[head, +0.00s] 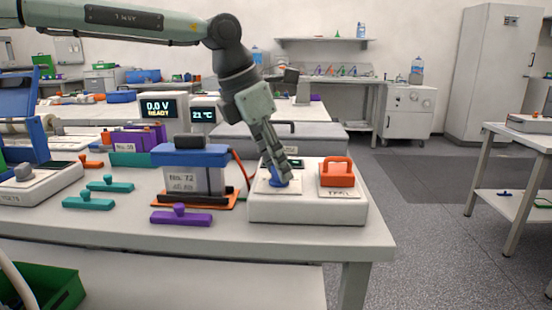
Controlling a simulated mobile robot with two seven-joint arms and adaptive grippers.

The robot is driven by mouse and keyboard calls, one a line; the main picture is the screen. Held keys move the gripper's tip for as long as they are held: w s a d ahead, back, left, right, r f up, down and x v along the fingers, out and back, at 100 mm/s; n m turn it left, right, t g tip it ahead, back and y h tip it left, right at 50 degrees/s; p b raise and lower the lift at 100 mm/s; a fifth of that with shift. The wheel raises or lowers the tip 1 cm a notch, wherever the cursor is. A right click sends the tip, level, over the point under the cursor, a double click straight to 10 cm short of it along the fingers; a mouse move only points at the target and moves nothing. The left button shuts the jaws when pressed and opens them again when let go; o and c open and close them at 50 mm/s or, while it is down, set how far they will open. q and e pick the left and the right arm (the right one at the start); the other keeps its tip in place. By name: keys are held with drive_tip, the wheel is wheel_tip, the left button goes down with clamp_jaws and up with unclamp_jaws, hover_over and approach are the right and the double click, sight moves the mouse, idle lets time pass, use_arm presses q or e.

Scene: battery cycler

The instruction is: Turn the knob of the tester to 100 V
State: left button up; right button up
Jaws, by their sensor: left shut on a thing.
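The tester (308,208) is a white box at the right end of the bench. A display (162,107) behind reads 0.0 V, READY. I cannot read the knob's scale or pointer. My right gripper is not in view.
A blue-topped battery (192,168) stands on an orange base just left of the tester. Teal bars (88,203) and a purple bar (181,216) with knobs lie on the bench. Another white unit (38,187) stands at far left. The bench's front right corner is clear.

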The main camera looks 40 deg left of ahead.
use_arm(q)
drive_tip(key=shift+m+h+p, duration=0.4)
drive_tip(key=shift+m+p, duration=0.05)
drive_tip(key=shift+m, duration=0.65)
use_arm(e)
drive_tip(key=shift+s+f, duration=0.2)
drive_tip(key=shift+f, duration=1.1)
use_arm(q)
drive_tip(key=o, duration=1.1)
drive_tip(key=shift+r, duration=0.15)
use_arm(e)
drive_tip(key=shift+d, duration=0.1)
use_arm(q)
drive_tip(key=v, duration=1.1)
drive_tip(key=shift+w+a+r, duration=0.1)
drive_tip(key=shift+a+r, duration=0.1)
drive_tip(key=shift+r, duration=0.25)
drive_tip(key=shift+g, duration=0.3)
